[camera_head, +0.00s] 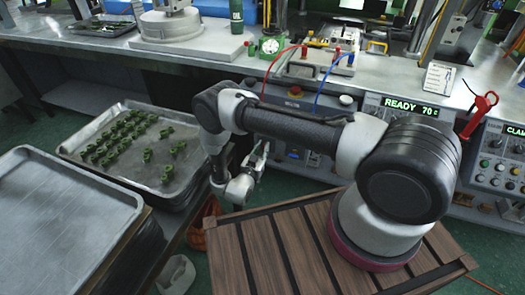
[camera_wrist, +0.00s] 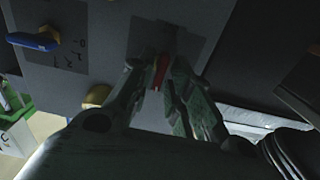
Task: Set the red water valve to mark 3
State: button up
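The red water valve (camera_wrist: 160,72) shows in the wrist view as a small red handle on a dark square plate (camera_wrist: 196,42). My gripper (camera_wrist: 158,78) has one finger on each side of the handle, with the red part between the fingertips. It is too dark to tell whether both fingers press on it. The marks around the red valve are not readable, so its setting is unclear. In the head view my gripper (camera_head: 258,160) is low in front of the bench, and the red valve is hidden there.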

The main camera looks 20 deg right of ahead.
jog(key=shift+s, duration=0.1)
jog(key=v, duration=1.2)
